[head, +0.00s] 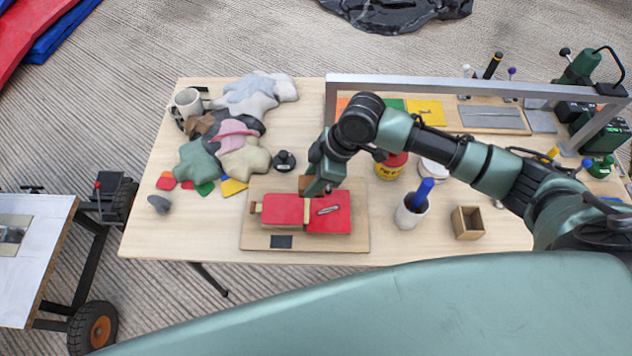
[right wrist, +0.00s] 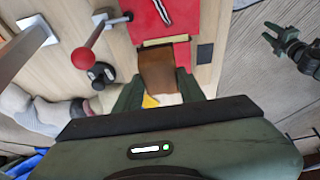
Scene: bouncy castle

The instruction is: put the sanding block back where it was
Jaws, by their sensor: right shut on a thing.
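My right gripper (head: 318,188) is low over the sanding board (head: 350,246), beside the red pieces. In the right wrist view its fingers (right wrist: 158,92) are shut on a brown block, which I take to be the sanding block (right wrist: 158,68); a bit of yellow and a pale part show at its near end. In the head view the block (head: 305,183) is mostly hidden by the gripper. I cannot tell whether it touches the board. A dark green jaw-like part (right wrist: 288,48), perhaps my left gripper, shows at the wrist view's right; the head view lacks it.
A red-knobbed lever (right wrist: 88,52) and a black knob (head: 284,161) stand close by. Plush pieces (head: 195,160) lie left. A cup with a blue handle (head: 408,212) and a wooden box (head: 467,222) stand right. A metal frame (head: 480,86) spans the back.

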